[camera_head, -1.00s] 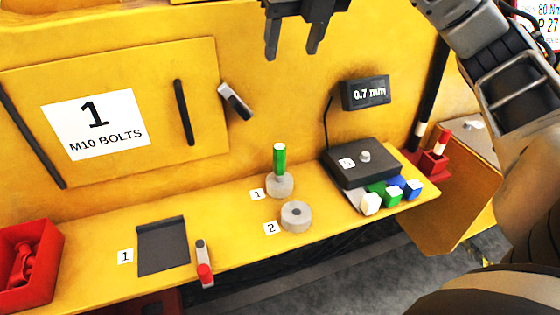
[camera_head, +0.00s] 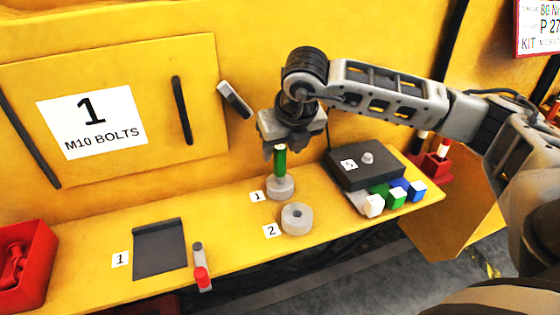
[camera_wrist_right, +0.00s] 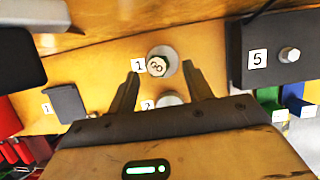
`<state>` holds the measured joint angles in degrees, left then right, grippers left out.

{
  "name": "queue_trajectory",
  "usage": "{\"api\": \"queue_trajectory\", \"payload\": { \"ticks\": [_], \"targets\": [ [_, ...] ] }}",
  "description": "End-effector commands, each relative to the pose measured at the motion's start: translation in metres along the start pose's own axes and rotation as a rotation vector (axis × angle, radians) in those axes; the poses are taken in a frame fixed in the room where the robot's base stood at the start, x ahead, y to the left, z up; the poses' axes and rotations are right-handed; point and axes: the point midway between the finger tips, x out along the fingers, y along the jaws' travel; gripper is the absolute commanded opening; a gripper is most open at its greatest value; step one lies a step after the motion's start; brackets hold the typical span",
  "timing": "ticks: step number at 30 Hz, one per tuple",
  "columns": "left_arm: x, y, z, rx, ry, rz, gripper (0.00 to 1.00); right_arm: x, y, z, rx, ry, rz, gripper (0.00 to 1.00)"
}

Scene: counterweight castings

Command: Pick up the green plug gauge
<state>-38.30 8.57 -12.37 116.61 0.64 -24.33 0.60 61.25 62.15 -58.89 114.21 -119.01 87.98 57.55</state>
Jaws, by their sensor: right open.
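The green plug gauge (camera_head: 280,162) stands upright in a grey round holder (camera_head: 280,188) beside label 1 on the yellow shelf. My right gripper (camera_head: 283,149) is above it, pointing down, with open jaws at about the top of the green handle. In the right wrist view, the gauge's round top marked GO (camera_wrist_right: 157,66) lies between the two fingertips (camera_wrist_right: 160,72). I cannot tell how deep the handle is between the fingers, and the fingers look apart from it. My left gripper is not in view.
A grey ring (camera_head: 297,219) beside label 2 sits just in front. A black box (camera_head: 365,165) and coloured blocks (camera_head: 397,195) are to the right. A black plate (camera_head: 160,250), a red-ended tool (camera_head: 201,270) and a red bin (camera_head: 35,245) are left. The yellow wall rises behind.

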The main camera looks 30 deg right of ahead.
Motion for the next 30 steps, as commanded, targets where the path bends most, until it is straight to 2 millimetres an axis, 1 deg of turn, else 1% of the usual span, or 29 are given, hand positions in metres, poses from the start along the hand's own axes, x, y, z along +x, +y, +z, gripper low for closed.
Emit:
{"api": "queue_trajectory", "payload": {
  "ticks": [5,8,12,15,23,24,26,27,28,29,30],
  "targets": [
    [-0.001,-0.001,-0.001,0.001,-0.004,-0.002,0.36,0.011,0.0,0.001,0.0,0.003,0.0,0.51],
    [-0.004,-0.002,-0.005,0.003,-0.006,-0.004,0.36,0.024,0.0,0.003,0.0,0.005,-0.002,0.51],
    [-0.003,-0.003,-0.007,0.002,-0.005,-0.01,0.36,0.046,0.001,0.003,0.001,0.004,-0.001,0.51],
    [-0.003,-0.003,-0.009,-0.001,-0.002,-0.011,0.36,0.055,0.0,0.003,0.001,0.002,-0.002,0.51],
    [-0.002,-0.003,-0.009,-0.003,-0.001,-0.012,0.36,0.057,0.001,0.003,0.0,0.001,0.0,0.51],
    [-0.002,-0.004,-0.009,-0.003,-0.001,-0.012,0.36,0.057,0.001,0.003,0.0,0.001,0.0,0.39],
    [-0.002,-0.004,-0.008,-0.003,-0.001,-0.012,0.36,0.057,0.001,0.003,0.0,0.001,0.0,0.23],
    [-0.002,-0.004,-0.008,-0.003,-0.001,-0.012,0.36,0.057,0.001,0.003,0.0,0.001,0.0,0.12],
    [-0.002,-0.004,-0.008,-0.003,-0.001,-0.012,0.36,0.057,0.001,0.003,0.0,0.001,0.0,0.03],
    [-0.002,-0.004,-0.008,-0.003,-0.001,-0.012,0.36,0.057,0.001,0.003,0.0,0.001,0.0,0.0],
    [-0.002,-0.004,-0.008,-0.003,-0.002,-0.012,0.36,0.057,0.001,0.003,0.0,0.001,-0.001,0.0]
  ]
}}
